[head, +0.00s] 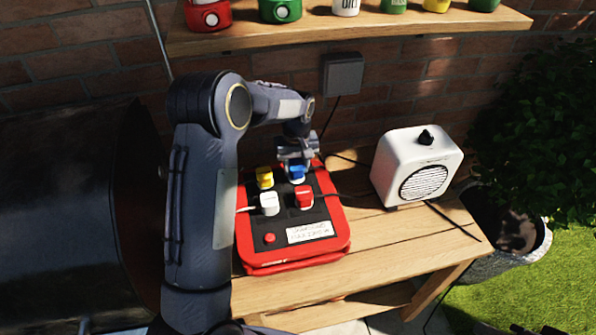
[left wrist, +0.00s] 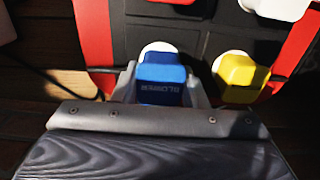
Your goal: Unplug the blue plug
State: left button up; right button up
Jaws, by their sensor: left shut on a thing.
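The blue plug (head: 297,174) sits at the back right of a red and black power box (head: 340,246) on the wooden table. In the left wrist view the blue plug (left wrist: 161,79) has lettering on it and stands in front of a white round socket. My left gripper (head: 297,160) comes from above, and its fingers (left wrist: 160,88) are shut on the blue plug from both sides. I cannot tell whether the plug is fully seated. A yellow plug (head: 265,178), a white plug (head: 270,203) and a red plug (head: 304,197) stand beside it. My right gripper is not in view.
A white speaker-like box (head: 405,165) stands right of the power box, with dark cables near it. A shelf (head: 350,38) with several cans overhangs the back. A grey wall box (head: 343,73) is behind. The table's front right is clear.

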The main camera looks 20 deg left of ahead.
aim_at(297, 164)
pick_arm(q)
jog(key=shift+r+p, duration=1.55)
jog(key=shift+r, duration=0.8)
